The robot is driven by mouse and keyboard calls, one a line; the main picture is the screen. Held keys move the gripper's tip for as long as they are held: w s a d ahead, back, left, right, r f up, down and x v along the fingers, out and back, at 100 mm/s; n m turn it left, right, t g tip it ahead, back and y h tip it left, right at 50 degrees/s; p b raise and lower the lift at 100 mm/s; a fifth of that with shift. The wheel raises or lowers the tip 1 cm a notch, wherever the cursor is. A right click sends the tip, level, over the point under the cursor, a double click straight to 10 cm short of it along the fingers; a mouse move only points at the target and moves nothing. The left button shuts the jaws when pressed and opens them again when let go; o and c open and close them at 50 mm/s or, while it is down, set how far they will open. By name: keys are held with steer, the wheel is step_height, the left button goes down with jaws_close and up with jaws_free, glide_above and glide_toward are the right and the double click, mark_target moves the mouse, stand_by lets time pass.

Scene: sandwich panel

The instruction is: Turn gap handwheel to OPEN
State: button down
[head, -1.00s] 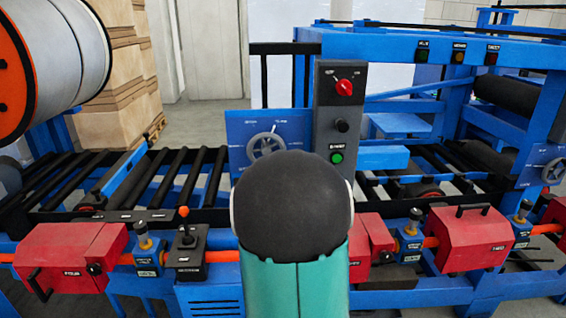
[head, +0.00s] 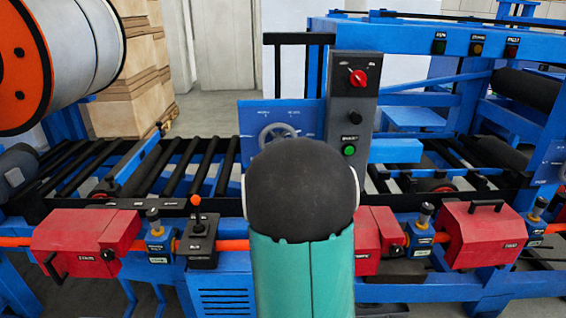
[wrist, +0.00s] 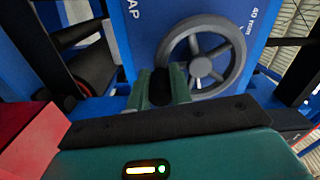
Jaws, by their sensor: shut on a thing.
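The gap handwheel (wrist: 201,67) is a grey spoked wheel on a blue panel (wrist: 150,28) lettered "AP" at the left and "40 mm" at the right. In the head view the handwheel (head: 278,134) shows only its upper part; my dark, rounded arm hides the rest. My gripper (wrist: 162,88) has green fingers with dark pads, at the wheel's lower left rim in the wrist view. It is shut on the rim, though the contact itself is partly hidden. My gripper is hidden in the head view.
A grey control box (head: 352,100) with a red knob stands right beside the panel. An orange-knobbed lever (head: 198,232) and red housings (head: 88,242) line the front of the blue machine. Black rollers (head: 185,168) lie behind. A large roll (head: 75,60) is at the upper left.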

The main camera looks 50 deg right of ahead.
steer(key=shift+w+a+m, duration=0.4)
steer(key=shift+w+m, duration=0.05)
steer(key=shift+m, duration=0.55)
steer(key=c, duration=1.3)
jaws_free()
steer(key=v, duration=1.3)
steer(key=shift+s+a, duration=0.25)
steer(key=shift+s, duration=0.1)
